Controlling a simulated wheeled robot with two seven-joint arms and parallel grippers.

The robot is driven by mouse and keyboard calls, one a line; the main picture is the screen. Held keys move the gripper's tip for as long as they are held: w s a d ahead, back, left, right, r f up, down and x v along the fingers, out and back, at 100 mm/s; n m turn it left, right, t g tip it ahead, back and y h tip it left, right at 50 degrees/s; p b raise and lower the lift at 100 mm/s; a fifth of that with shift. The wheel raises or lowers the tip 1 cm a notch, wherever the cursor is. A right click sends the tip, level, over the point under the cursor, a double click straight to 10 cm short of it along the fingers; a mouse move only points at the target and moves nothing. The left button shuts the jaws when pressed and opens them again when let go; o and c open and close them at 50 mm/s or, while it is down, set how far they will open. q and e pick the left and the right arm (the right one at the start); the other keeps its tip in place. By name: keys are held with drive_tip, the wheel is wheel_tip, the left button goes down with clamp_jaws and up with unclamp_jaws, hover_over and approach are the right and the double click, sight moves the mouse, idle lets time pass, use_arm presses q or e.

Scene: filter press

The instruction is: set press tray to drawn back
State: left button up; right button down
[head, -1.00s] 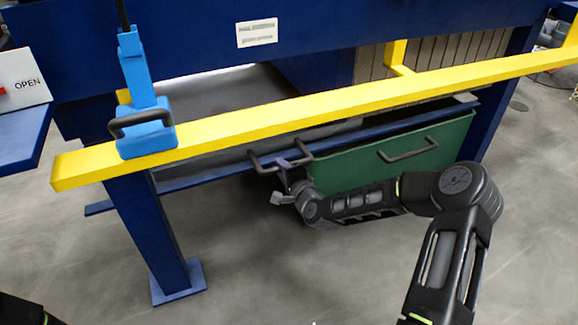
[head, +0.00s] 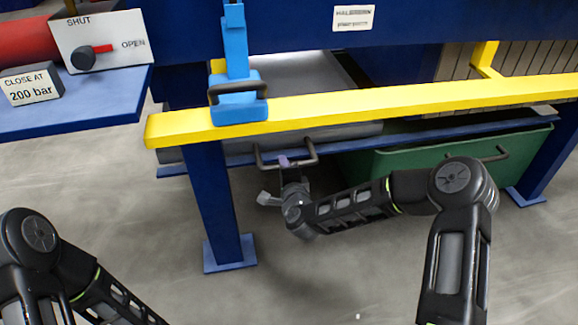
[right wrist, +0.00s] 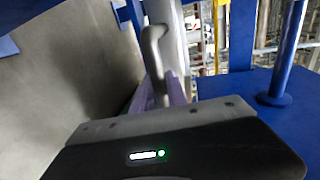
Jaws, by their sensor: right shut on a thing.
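The grey press tray (head: 340,133) lies under the yellow rail, its front edge just above the blue lower beam. Its dark bow handle (head: 313,152) stands out at the front. My right gripper (head: 285,163) is shut on this handle. In the right wrist view, the purple fingers of my right gripper (right wrist: 166,92) close around the grey handle (right wrist: 153,45), with a broad grey surface to the left. The rail hides part of the tray in the head view. Only my left arm shows at the lower left; its gripper is out of frame.
The yellow rail (head: 350,103) crosses in front, with a blue handled block (head: 239,108) on it. A green bin (head: 415,160) is at right. A SHUT/OPEN switch box (head: 107,40) is at upper left. Floor in front is clear.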

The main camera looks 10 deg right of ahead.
drive_tip(key=shift+a, duration=0.3)
drive_tip(key=c, duration=1.3)
unclamp_jaws()
drive_tip(key=p+v, duration=0.2)
drive_tip(key=v, duration=0.5)
drive_tip(key=shift+s+d, duration=0.1)
drive_tip(key=shift+s, duration=0.3)
